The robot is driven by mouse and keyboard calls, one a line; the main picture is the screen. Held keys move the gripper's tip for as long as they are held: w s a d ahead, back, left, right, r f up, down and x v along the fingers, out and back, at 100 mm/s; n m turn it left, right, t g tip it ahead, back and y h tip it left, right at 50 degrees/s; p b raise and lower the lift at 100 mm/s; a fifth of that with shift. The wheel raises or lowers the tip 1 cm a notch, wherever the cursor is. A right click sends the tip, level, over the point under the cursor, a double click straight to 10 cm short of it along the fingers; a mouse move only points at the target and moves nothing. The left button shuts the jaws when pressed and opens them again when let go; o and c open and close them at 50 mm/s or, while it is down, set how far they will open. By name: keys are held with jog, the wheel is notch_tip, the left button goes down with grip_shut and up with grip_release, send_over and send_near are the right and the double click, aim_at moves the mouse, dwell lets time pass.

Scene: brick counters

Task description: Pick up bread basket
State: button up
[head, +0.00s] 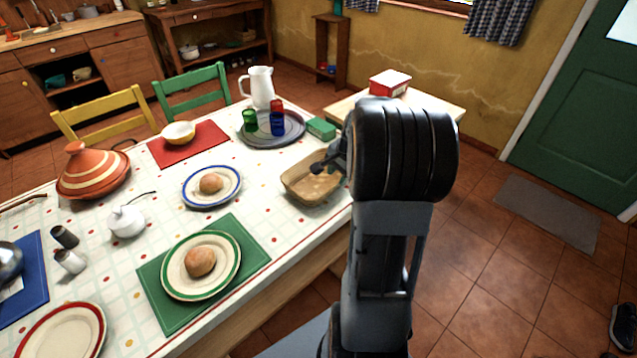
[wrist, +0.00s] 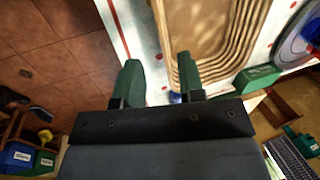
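The bread basket (head: 303,188) is a tan, woven, oblong basket on the right edge of the dining table. It fills the upper middle of the wrist view (wrist: 205,68), and no bread shows in the part I see. My gripper (head: 325,166) is at the basket's right side in the head view, and my arm hides part of that side. In the wrist view my gripper (wrist: 160,82) is open with nothing between its green fingers. The right finger is close to the basket's rim. The left finger is outside it, by the table edge. I cannot tell whether either touches.
A green box (head: 321,128) and a grey tray (head: 291,138) with coloured cups stand behind the basket. A plate with a bread roll (head: 211,184) is to its left. A small side table (head: 440,102) with a red and white box (head: 390,83) stands beyond my arm.

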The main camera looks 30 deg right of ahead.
aim_at(331, 192)
jog(key=shift+b+x, duration=0.4)
jog(key=shift+x, duration=4.3)
jog(key=shift+w+d, duration=0.1)
jog(key=shift+w, duration=0.05)
jog(key=shift+r, duration=0.1)
grip_shut()
